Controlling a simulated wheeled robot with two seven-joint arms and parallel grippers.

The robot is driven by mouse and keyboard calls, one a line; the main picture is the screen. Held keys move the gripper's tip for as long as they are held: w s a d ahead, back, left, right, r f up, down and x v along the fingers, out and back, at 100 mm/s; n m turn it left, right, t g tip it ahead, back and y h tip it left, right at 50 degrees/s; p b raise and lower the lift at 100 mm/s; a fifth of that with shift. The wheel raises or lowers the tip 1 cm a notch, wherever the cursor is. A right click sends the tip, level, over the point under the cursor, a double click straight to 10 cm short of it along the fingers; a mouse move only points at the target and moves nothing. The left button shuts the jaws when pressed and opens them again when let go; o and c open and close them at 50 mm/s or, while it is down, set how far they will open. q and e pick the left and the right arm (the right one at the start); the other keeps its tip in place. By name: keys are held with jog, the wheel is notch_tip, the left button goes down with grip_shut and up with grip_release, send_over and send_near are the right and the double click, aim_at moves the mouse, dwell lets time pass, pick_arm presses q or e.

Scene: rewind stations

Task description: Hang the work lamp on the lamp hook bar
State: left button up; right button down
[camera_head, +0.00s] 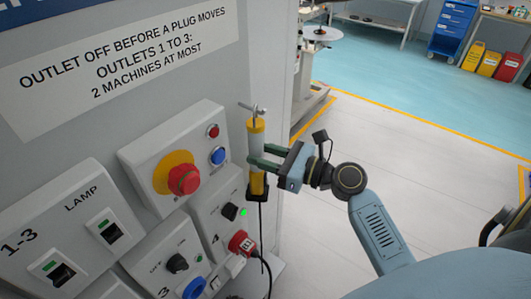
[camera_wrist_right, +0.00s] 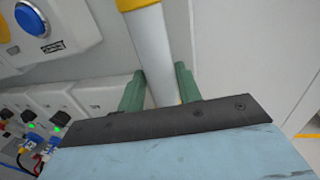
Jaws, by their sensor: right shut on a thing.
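The work lamp (camera_head: 256,140) is an upright white tube with yellow ends and a black foot. My right gripper (camera_head: 257,157) is shut on its middle, beside the grey cabinet. In the right wrist view the white tube (camera_wrist_right: 152,50) stands between the green fingers (camera_wrist_right: 160,85), with a yellow band above. A black cable (camera_head: 262,225) hangs from the lamp's lower end. A short metal bar (camera_head: 252,108) shows right at the lamp's top. I cannot tell whether it is the lamp hook bar, or whether the lamp touches or hangs on it. My left gripper is not in view.
The cabinet front carries a red stop button (camera_head: 184,179), a blue button (camera_head: 217,156), lamp switches (camera_head: 109,231) and outlets with a red plug (camera_head: 241,243) near the cable. Open floor (camera_head: 390,135) lies to the right. Coloured bins (camera_head: 490,62) stand far back.

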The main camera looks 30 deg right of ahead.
jog(key=shift+r, duration=0.1)
dwell(0.3)
jog(key=c, duration=0.9)
grip_release()
jog(key=shift+w+a, duration=0.1)
jog(key=shift+s+d+f, duration=0.2)
jog(key=shift+s+d, duration=0.15)
jog(key=shift+s, duration=0.1)
jog(key=b+v, duration=0.3)
jog(key=v, duration=0.9)
jog(key=shift+s+r, duration=0.2)
jog(key=shift+f, duration=0.1)
